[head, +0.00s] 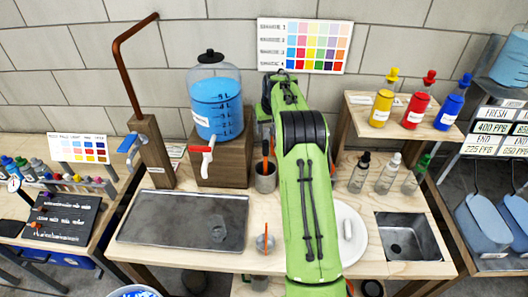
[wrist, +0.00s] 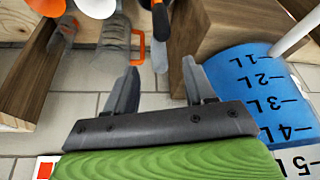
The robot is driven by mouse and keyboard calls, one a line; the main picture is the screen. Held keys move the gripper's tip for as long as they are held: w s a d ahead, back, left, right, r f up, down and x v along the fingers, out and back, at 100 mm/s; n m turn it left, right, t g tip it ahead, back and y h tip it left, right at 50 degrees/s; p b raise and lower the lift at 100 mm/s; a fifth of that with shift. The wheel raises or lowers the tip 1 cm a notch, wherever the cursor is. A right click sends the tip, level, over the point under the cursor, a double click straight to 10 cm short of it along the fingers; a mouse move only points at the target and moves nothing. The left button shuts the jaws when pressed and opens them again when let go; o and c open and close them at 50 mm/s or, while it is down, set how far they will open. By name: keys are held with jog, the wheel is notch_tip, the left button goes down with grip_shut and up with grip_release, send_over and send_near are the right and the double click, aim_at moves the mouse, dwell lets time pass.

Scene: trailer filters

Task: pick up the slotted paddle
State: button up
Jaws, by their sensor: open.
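My gripper (wrist: 160,66) is open in the wrist view, its two dark fingers spread with nothing between them. In the head view my green arm reaches away toward the wall and the fingers cannot be made out. A grey cup (head: 265,180) stands just left of my arm, with an orange handle (head: 265,149) and a dark piece rising from it. No slots show there, so I cannot tell surely whether this is the slotted paddle. In the wrist view a dark tool with a grey tip (wrist: 160,55) lies beyond the fingertips, apart from them.
A blue-filled tank (head: 217,110) on a wooden block stands left of my arm; it is close on the right in the wrist view (wrist: 245,80). A copper pipe (head: 125,65) rises farther left. A shelf of coloured bottles (head: 415,113) and clear bottles (head: 387,175) stand right.

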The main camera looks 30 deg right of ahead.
aim_at(265, 138)
jog(key=x, duration=0.3)
jog(key=p+x, duration=0.1)
jog(key=x, duration=0.3)
jog(key=p+x, duration=0.1)
jog(key=x, duration=0.2)
jog(key=shift+w+d+f, duration=0.1)
jog(key=shift+w+d, duration=0.2)
jog(key=shift+w, duration=0.05)
jog(key=shift+s, duration=0.1)
jog(key=shift+a, duration=0.1)
jog(key=shift+c, duration=1.2)
grip_shut()
